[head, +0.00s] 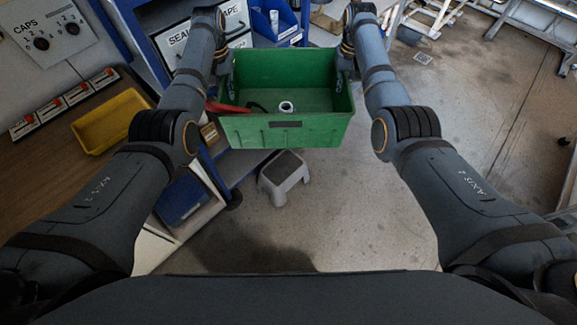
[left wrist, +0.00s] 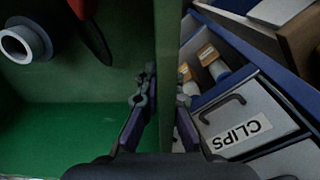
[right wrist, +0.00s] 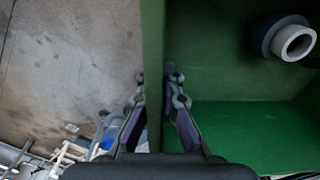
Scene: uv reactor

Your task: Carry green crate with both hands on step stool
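The green crate (head: 285,132) hangs level in the air between my two arms in the head view. My left gripper (left wrist: 163,95) is shut on its left wall, with one finger inside and one outside. My right gripper (right wrist: 160,85) is shut on its right wall in the same way. A white-and-dark ring or roll (head: 286,107) lies in the crate, with a red-handled tool (head: 228,107) near the left side. The grey step stool (head: 284,170) stands on the floor, lower in the picture than the crate and clear of it.
A blue shelf unit with drawers (head: 201,35) stands close on the left, near the crate's left side. A wooden bench with a yellow tray (head: 110,120) is further left. The concrete floor (head: 360,215) to the right is open. Metal frames stand at the top right.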

